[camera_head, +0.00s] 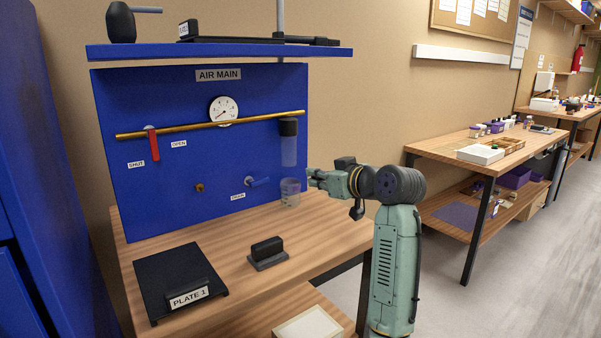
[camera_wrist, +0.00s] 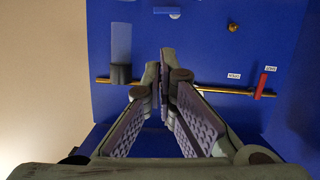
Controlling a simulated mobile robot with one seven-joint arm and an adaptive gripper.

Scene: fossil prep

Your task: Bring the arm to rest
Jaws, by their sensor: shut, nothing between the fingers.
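My gripper (camera_head: 314,178) is at the end of my green arm, to the right of the blue panel (camera_head: 115,205) and above the wooden bench. In the wrist view its two grey fingers (camera_wrist: 161,72) are closed together with nothing between them. Behind them the blue panel appears upside down, with the brass pipe (camera_wrist: 205,88) running across. The gripper looks apart from the panel; the exact gap cannot be told. In the head view the gripper is close to the clear cup (camera_head: 290,192) under the filter bowl (camera_head: 289,150).
The panel carries a gauge (camera_head: 223,110), a red lever (camera_head: 154,147) hanging down and a drain valve (camera_head: 258,181). A blue shelf (camera_head: 130,52) juts out above. A black plate (camera_head: 165,272) and a dark block (camera_head: 267,252) are on the bench (camera_head: 325,235). Floor is clear at right.

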